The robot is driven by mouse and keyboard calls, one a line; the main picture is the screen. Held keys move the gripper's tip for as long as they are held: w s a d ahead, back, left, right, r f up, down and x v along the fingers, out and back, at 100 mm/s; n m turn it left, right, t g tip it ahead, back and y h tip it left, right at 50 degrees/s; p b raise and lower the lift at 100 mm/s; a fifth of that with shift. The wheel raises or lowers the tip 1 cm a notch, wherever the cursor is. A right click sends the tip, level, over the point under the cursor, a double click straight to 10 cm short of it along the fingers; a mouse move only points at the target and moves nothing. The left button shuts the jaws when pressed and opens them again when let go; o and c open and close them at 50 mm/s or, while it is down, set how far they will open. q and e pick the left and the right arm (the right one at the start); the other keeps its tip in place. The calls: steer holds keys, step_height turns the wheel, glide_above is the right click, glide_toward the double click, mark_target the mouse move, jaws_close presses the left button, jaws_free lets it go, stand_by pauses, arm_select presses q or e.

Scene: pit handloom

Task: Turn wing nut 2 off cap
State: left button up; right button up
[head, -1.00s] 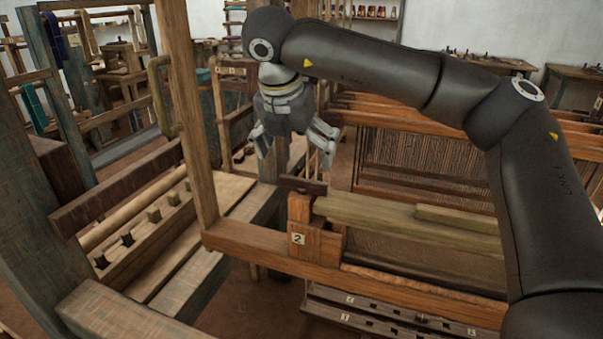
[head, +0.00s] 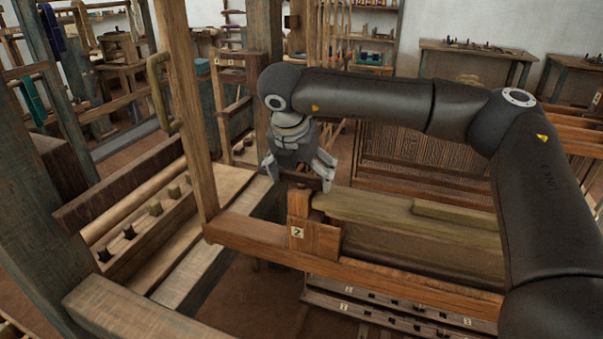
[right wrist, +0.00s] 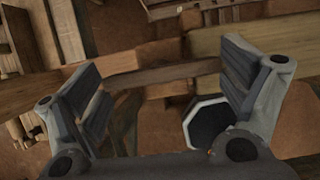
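The wooden block with the label 2 (head: 298,231) stands on the loom's front rail in the head view. A small dark brown cap piece (head: 302,181) sits at its top. My right gripper (head: 298,174) is right over this piece, pointing down, with its fingers spread to either side. In the right wrist view the fingers (right wrist: 165,80) are wide apart with nothing held between them; wooden beams show beyond. I cannot make out wing nut 2; the gripper may hide it. My left gripper is not in view.
A tall wooden post (head: 187,110) rises left of the gripper. A long pale beam (head: 400,217) runs right from the labelled block, above the front rail (head: 410,279). A dark eight-sided piece (right wrist: 207,122) shows beside the right-hand finger in the wrist view; I cannot tell what it is.

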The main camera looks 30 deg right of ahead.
steer(key=shift+c, duration=1.1)
